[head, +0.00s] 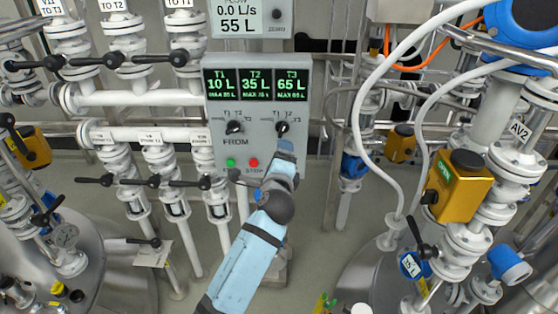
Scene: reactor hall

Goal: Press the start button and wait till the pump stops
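The grey control panel (215,110) stands in the middle of the head view. Its green start button (230,162) is uncovered, with the red stop button (254,162) to its right. The screens (256,84) read T1 10 L, T2 35 L and T3 65 L. The flow display (238,18) above reads 0.0 L/s and 55 L. The FROM knob (235,127) is free.
White pipes with black-handled valves (115,60) crowd the left. A yellow actuator (459,186) and the AV2 valve pipe (515,160) stand at the right. White hoses (362,120) hang just right of the panel. Metal tanks (375,275) fill both lower sides.

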